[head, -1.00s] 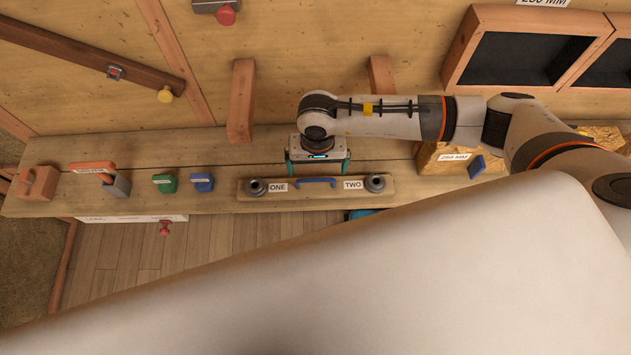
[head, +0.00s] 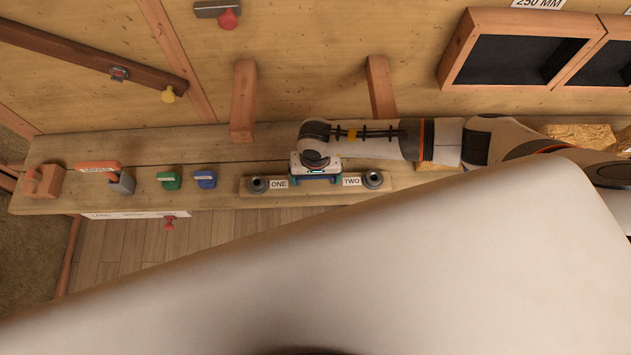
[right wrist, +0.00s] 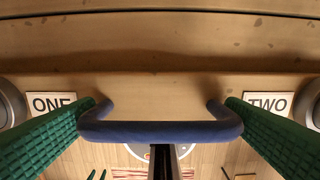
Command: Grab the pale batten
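The pale batten (head: 325,192) lies along the front of the wooden bench, with labels ONE and TWO, a grey round knob near each end and a blue handle (right wrist: 160,131) in the middle. My right gripper (head: 316,179) is down over the handle, its arm coming in from the right. In the right wrist view the batten (right wrist: 160,88) runs across, and the green fingers stand spread, one at each end of the handle. The fingertips are very close to the handle ends; I cannot tell whether they touch. My left gripper is not in view.
Left of the batten on the bench stand a blue block (head: 205,179), a green block (head: 169,179), a grey block with an orange handle (head: 122,183) and a wooden block (head: 46,180). Upright wooden posts (head: 243,102) rise behind. The bench's front edge drops to a plank floor.

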